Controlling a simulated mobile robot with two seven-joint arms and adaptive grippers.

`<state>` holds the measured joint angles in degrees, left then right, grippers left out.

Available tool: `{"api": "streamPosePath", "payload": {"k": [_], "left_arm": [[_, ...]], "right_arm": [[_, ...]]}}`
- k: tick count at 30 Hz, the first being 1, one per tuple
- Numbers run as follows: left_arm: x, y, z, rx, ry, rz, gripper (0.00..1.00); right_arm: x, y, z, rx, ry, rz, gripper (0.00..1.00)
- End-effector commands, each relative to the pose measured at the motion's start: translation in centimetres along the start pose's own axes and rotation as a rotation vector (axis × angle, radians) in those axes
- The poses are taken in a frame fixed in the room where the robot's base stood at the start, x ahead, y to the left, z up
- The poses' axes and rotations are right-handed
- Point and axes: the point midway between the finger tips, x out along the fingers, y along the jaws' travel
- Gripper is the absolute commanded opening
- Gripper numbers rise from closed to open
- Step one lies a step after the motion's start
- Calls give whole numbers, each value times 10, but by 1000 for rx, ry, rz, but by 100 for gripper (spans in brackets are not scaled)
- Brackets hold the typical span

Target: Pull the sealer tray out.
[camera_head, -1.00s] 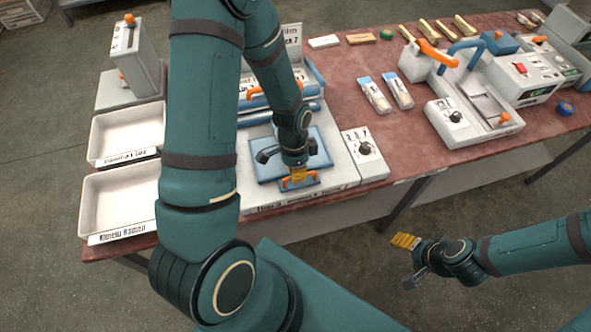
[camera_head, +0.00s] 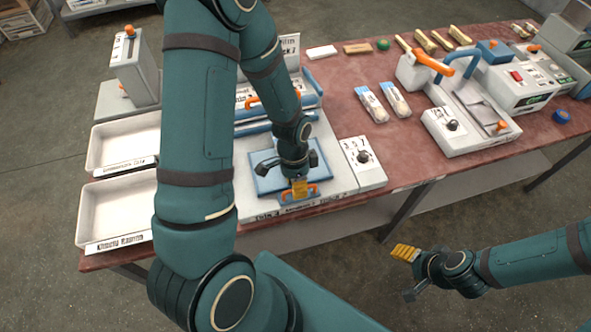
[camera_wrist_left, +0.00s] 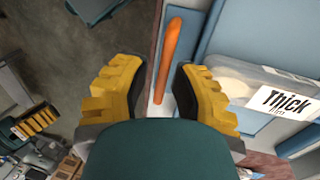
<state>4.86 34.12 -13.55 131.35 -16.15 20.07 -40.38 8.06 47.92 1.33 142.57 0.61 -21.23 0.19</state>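The sealer tray (camera_head: 262,184) is a flat blue tray in the front of the white sealer station, with an orange handle (camera_head: 314,190) on its front edge. My left gripper (camera_head: 298,188) points down at the handle. In the left wrist view the orange handle (camera_wrist_left: 169,62) lies between the two yellow fingers of my left gripper (camera_wrist_left: 158,85), which are apart with gaps beside it. A clear pack (camera_wrist_left: 235,80) labelled "Thick" lies at the tray; the arm hides it in the head view. My right gripper (camera_head: 405,273) is open and empty, in front of the table.
A control box (camera_head: 362,165) stands right of the tray. White bins (camera_head: 115,213) stand at the left. Two clear packs (camera_head: 372,104) lie behind on the red table (camera_head: 340,85). A grey machine (camera_head: 470,130) stands at the right.

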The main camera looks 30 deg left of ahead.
Motion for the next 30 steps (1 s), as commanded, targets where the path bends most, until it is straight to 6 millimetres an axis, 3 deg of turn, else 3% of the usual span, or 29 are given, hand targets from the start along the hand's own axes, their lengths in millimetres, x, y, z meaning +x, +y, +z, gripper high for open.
{"api": "streamPosePath", "payload": {"k": [15,21,30], "left_arm": [[-93,1,-1,1,2,-1,25],[-108,2,0,2,-2,2,25],[-109,2,0,2,-3,3,25]], "right_arm": [[0,0,0,0,0,0,64],[0,0,0,0,0,0,64],[0,0,0,0,0,0,64]]}}
